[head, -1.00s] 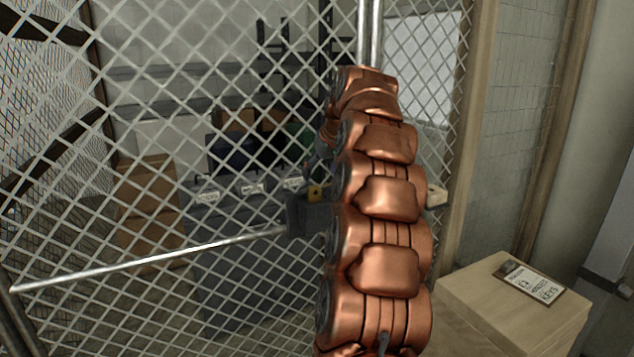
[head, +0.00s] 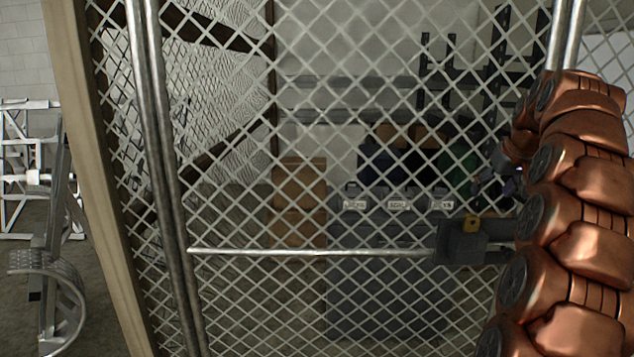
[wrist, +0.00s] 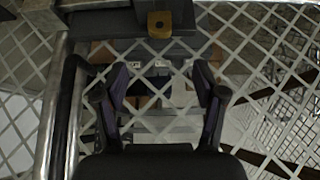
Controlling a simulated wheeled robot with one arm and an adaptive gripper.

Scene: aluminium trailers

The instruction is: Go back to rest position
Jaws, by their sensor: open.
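My gripper (wrist: 160,105) is open in the wrist view, with its two dark fingers apart and nothing between them. It faces the chain-link mesh of a cage door. A dark latch box (wrist: 115,22) with a small brass padlock (wrist: 159,24) is just beyond the fingertips, at the top of that view. In the head view the latch box (head: 462,242) and padlock (head: 472,223) sit at the right end of a horizontal metal rail (head: 310,252). My copper arm fills the right side and mostly hides the gripper there.
The chain-link door (head: 300,180) stands close in front. Behind it are grey bins (head: 385,270), cardboard boxes (head: 297,195) and dark shelving. A wooden post (head: 85,180) rises at left. Beyond it, a metal trailer frame (head: 45,220) stands on the floor.

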